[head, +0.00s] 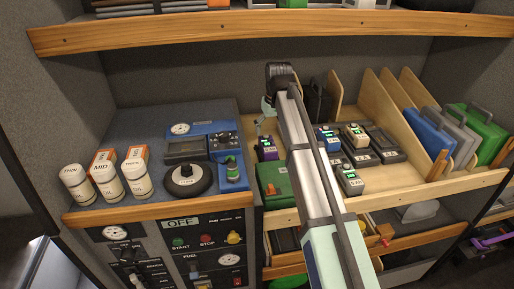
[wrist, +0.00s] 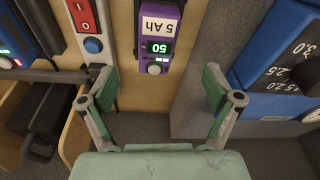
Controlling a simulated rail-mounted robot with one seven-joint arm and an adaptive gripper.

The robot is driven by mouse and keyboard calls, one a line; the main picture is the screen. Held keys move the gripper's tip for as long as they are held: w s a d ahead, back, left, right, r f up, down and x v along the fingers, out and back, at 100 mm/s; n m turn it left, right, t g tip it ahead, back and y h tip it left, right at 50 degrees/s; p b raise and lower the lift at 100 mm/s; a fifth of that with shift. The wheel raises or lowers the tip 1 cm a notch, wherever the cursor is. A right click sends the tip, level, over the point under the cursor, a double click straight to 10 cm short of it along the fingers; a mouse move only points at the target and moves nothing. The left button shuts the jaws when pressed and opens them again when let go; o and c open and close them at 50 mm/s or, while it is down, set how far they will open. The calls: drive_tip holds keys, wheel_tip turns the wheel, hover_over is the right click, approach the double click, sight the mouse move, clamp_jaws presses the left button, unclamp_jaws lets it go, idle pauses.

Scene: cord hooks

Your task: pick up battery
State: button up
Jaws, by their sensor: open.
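A purple battery (wrist: 157,45) with a "5 Ah" label and a green "50" display is in the upper middle of the wrist view. It also shows in the head view (head: 266,150), standing on the shelf behind a green case. My gripper (wrist: 163,97) is open and empty, with one green finger on each side of the view and the battery's near end ahead between them, not gripped. In the head view my gripper (head: 268,112) is partly hidden by my arm, above and behind the purple battery.
A green case (head: 274,185) lies in front of the purple battery. A blue-grey machine (head: 185,150) stands close on the left. A red-switched strip (wrist: 90,30) is beside the battery in the wrist view. Wooden dividers (head: 385,110) stand at right; an upper shelf (head: 270,30) runs overhead.

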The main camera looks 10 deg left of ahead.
sight(268, 143)
drive_tip(key=shift+w+a+r+m, duration=0.1)
drive_tip(key=shift+w+a+m, duration=0.15)
drive_tip(key=shift+w, duration=0.25)
drive_tip(key=shift+w+a+m, duration=0.15)
drive_tip(key=shift+w+a, duration=0.1)
drive_tip(key=shift+w, duration=0.25)
drive_tip(key=shift+s+d+f+m, duration=0.2)
drive_tip(key=shift+s+f+m, duration=0.05)
drive_tip(key=shift+m, duration=0.15)
drive_tip(key=shift+w+a+f+p, duration=0.1)
drive_tip(key=shift+w+f+p, duration=0.45)
drive_tip(key=shift+f, duration=1.35)
drive_tip(key=shift+w+a+f+p, duration=0.1)
drive_tip(key=shift+f+p, duration=0.9)
drive_tip(key=shift+f, duration=0.9)
drive_tip(key=shift+w+a+f+p, duration=0.1)
drive_tip(key=shift+w+f+p, duration=0.45)
drive_tip(key=shift+f, duration=1.35)
drive_tip(key=shift+s, duration=0.2)
drive_tip(key=c, duration=1.7)
